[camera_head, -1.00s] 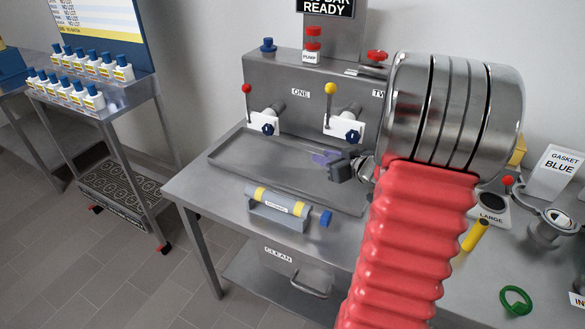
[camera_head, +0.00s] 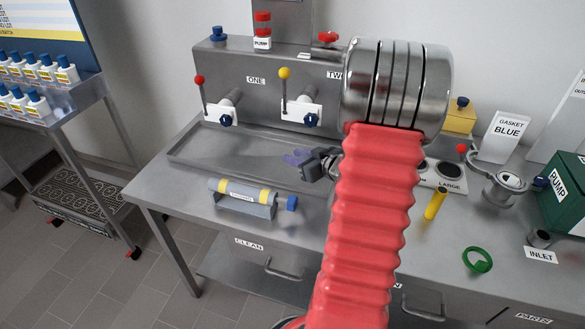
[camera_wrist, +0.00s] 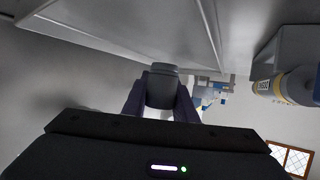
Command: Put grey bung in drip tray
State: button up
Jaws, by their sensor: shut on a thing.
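My gripper (camera_head: 300,158) is over the right part of the drip tray, with its fingers pointing left in the head view. The drip tray is a wide, shallow metal tray (camera_head: 186,150) on the bench below two valves. In the wrist view my gripper (camera_wrist: 162,92) is shut on the grey bung (camera_wrist: 162,86), a short dark grey plug between the two fingers. In the head view I cannot make out the bung apart from the fingers. I cannot tell the exact height above the tray. My red-sleeved arm hides the tray's right end.
Valves with a red knob (camera_head: 200,80) and a yellow knob (camera_head: 284,73) stand behind. A yellow cylinder (camera_head: 435,204) and green ring (camera_head: 478,260) lie right.

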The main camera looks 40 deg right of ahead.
aim_at(296, 176)
jog(key=shift+f, duration=0.5)
jog(key=shift+f, duration=2.1)
jog(key=o, duration=1.1)
jog(key=shift+f, duration=0.1)
jog(key=shift+c, duration=0.2)
jog(key=v, duration=1.2)
